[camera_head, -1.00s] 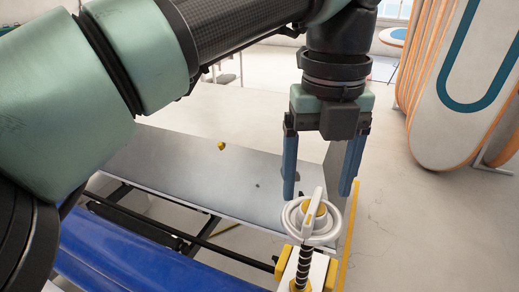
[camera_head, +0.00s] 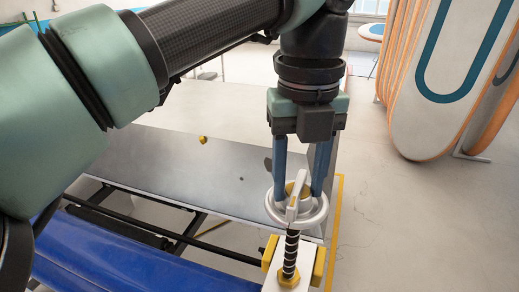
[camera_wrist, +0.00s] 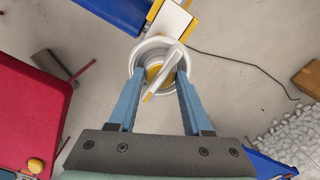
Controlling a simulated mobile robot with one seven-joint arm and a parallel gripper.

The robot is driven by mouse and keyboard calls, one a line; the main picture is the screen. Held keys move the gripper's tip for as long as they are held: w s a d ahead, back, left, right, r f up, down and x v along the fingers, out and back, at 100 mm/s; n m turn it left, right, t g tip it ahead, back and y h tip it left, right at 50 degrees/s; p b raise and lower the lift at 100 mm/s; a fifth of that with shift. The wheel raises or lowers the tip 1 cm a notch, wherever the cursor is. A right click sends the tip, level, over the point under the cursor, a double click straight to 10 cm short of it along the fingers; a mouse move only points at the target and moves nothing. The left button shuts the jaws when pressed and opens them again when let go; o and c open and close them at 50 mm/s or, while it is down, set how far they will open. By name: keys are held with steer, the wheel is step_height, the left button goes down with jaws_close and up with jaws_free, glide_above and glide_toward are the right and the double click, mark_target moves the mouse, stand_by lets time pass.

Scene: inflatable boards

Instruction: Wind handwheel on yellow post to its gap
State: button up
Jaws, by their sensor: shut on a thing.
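The white handwheel (camera_head: 275,211) has a round rim, a yellow centre and a pale bar across it. It sits at the top of a black-and-white banded stem (camera_head: 291,252) rising from a white block with yellow sides (camera_head: 319,267). The gap cannot be made out.
A grey panel (camera_head: 200,175) lies left of the wheel, with a small yellow piece (camera_head: 202,140) at its far edge. A blue board (camera_head: 110,255) lies front left. Tall orange-edged boards (camera_head: 430,80) stand at the right. Open floor (camera_head: 400,220) lies right of the post.

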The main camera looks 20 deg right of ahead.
jaws_close()
steer(key=shift+m, duration=0.4)
steer(key=m, duration=0.5)
steer(key=shift+r+m, duration=0.1)
steer(key=shift+m, duration=0.2)
steer(key=m+p, duration=0.1)
steer(key=m, duration=0.3)
steer(key=shift+w+m, duration=0.1)
steer(key=shift+m, duration=0.2)
steer(key=m, duration=0.3)
steer(key=shift+r+m, duration=0.1)
steer(key=shift+m, duration=0.2)
steer(key=m, duration=0.3)
steer(key=shift+m+p, duration=0.3)
steer(key=shift+p, duration=0.1)
steer(key=m, duration=0.3)
steer(key=shift+m, duration=0.3)
steer(key=m+p, duration=0.1)
steer(key=m, duration=0.5)
steer(key=shift+m, duration=0.4)
